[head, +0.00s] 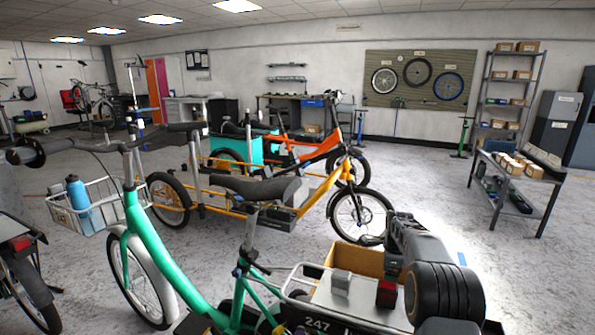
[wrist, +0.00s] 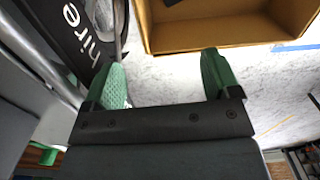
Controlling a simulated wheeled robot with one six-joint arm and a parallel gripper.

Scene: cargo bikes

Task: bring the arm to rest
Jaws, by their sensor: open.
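My gripper (wrist: 161,62) is open in the wrist view, its two green fingers apart with only bare floor showing between them. My arm (head: 440,285) is bent at the lower right of the head view, beside the rear of the green cargo bike (head: 160,255). My fingers cannot be made out clearly in the head view. An open cardboard box (wrist: 225,35) is just beyond the fingertips in the wrist view; it also shows behind the bike's rear rack in the head view (head: 350,258).
A dark panel lettered "hire" (wrist: 80,35) is close to the left finger. The rear rack (head: 350,300) carries a grey block (head: 341,282) and a red light (head: 386,293). A yellow cargo bike (head: 315,195) stands behind. Open floor lies right, before a metal table (head: 510,185).

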